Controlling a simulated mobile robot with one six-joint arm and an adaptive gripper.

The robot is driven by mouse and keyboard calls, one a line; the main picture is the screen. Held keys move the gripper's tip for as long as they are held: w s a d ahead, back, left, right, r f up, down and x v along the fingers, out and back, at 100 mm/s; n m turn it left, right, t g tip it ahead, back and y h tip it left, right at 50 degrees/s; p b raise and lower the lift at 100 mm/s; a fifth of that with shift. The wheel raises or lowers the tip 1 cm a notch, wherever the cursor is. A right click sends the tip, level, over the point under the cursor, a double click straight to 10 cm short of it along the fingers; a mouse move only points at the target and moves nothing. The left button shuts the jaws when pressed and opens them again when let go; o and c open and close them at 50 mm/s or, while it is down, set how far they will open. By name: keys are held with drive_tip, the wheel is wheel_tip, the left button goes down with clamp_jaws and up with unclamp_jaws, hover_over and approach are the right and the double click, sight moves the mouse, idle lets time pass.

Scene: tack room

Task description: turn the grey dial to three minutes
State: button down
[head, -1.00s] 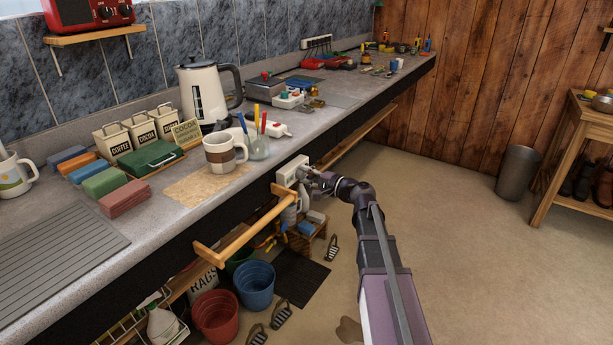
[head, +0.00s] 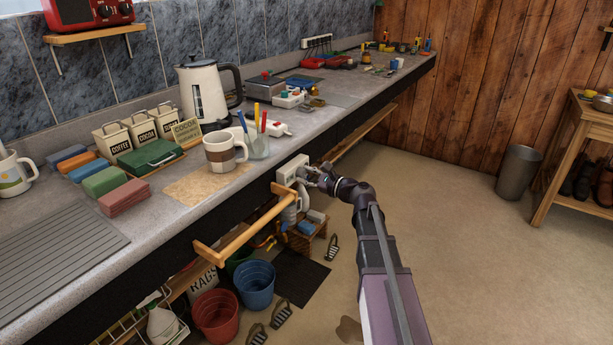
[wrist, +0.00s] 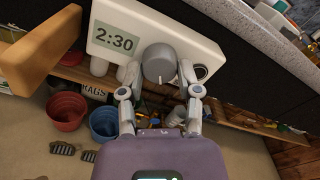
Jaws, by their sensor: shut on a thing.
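The grey dial (wrist: 159,63) sits on the front of a white timer box (wrist: 205,42) in the wrist view. The box's display (wrist: 117,39) reads 2:30. In the head view the timer box (head: 292,169) is fixed at the front edge of the counter. My gripper (wrist: 157,84) is at the dial, with a finger on each side of it, shut on it. In the head view my gripper (head: 312,177) reaches the box from the right, and the dial is mostly hidden behind it.
A wooden rail (head: 245,222) juts from the counter front left of the box; it shows large in the wrist view (wrist: 38,48). Buckets (head: 255,283) and a stool stand below. A mug (head: 224,153) and pen jar (head: 258,146) stand above.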

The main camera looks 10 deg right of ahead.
drive_tip(key=m, duration=0.5)
drive_tip(key=shift+m, duration=0.4)
drive_tip(key=shift+c, duration=1.5)
unclamp_jaws()
drive_tip(key=shift+a, duration=0.1)
drive_tip(key=shift+s, duration=0.15)
drive_tip(key=v, duration=1.2)
